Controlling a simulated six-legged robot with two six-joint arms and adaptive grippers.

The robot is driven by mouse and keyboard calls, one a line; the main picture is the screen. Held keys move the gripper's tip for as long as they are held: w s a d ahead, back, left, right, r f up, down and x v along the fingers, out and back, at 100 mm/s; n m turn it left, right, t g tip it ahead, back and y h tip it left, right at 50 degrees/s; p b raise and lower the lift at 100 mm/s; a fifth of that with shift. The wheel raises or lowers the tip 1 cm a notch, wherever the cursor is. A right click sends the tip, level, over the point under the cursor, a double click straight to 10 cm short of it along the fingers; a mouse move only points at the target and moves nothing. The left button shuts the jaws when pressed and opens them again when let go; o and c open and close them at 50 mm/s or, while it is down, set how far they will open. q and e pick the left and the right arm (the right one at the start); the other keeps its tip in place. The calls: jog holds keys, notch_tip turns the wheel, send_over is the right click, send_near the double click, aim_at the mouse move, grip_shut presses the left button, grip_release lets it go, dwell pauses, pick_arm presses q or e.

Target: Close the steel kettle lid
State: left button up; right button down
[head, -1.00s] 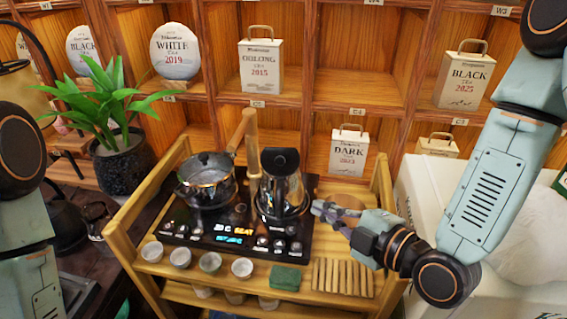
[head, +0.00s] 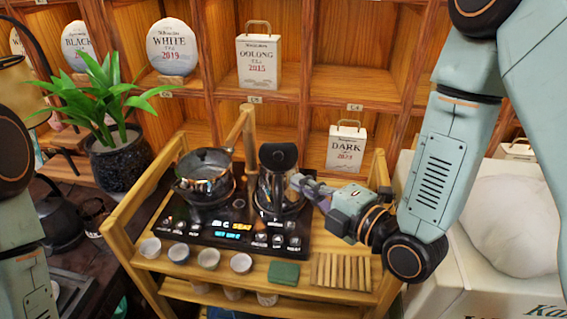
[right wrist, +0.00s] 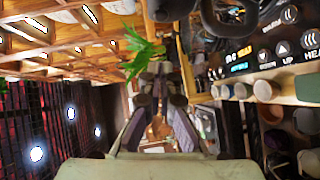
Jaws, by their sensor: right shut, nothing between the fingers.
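The steel kettle (head: 282,196) stands on the right plate of the black double cooker in the head view. Its dark lid (head: 278,155) shows as a rounded black shape at the kettle's top and looks raised; its exact angle is hard to tell. My right gripper (head: 300,183) is shut and empty at the kettle's right side, its tips beside the upper body below the lid. Whether they touch cannot be told. In the right wrist view the gripper (right wrist: 160,78) shows its fingers together. My left gripper is out of view; only my left arm shows.
A dark pot (head: 205,172) sits on the cooker's left plate. Small cups (head: 208,258), a green block (head: 284,274) and a slatted wooden rack (head: 341,271) line the front of the wooden cart (head: 152,196). A potted plant (head: 118,160) stands left; shelves rise behind.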

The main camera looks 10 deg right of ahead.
aim_at(278, 158)
jog(key=w+a+f+p, duration=0.1)
jog(key=w, duration=0.8)
jog(key=shift+a+f, duration=0.25)
jog(key=shift+w+a, duration=0.1)
jog(key=shift+w+r+p, duration=0.2)
jog(key=shift+w+p, duration=0.05)
jog(key=shift+p, duration=0.35)
jog(key=shift+m+g, duration=0.3)
